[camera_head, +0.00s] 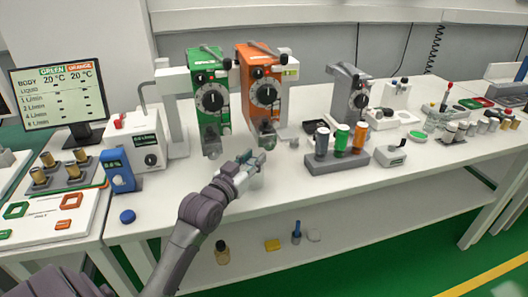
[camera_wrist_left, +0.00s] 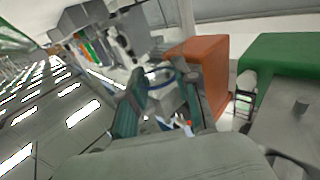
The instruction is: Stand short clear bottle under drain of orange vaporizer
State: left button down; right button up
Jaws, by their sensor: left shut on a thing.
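The orange vaporizer (camera_head: 257,85) stands on the bench beside the green vaporizer (camera_head: 205,80). Its drain end (camera_head: 266,136) is at the lower front. My left gripper (camera_head: 256,160) is just in front of and below that drain. In the left wrist view my left gripper (camera_wrist_left: 158,103) is shut on the short clear bottle, whose bluish rim (camera_wrist_left: 160,76) shows between the fingers. The orange vaporizer (camera_wrist_left: 204,68) is close beyond the fingers there. In the head view the bottle is mostly hidden by the gripper; I cannot tell whether it touches the bench. My right gripper is out of view.
A rack of capped bottles (camera_head: 338,160) stands to the right of the gripper. A blue device (camera_head: 118,170) and a blue cap (camera_head: 127,216) are at the left. A monitor (camera_head: 60,95) stands farther left. The bench front is clear between the blue cap and the rack, apart from my arm.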

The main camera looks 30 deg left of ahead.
pick_arm(q)
jog(key=shift+w+a, duration=0.1)
jog(key=shift+w, duration=1.05)
jog(key=w, duration=0.3)
jog(key=shift+w+a+f, duration=0.1)
jog(key=shift+w+f, duration=0.25)
jog(key=shift+f, duration=0.4)
jog(key=shift+s, duration=0.1)
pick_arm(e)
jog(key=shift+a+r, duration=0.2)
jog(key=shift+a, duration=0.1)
pick_arm(q)
jog(key=c, duration=0.8)
grip_release()
jog(key=shift+f, duration=0.1)
jog(key=shift+c, duration=0.2)
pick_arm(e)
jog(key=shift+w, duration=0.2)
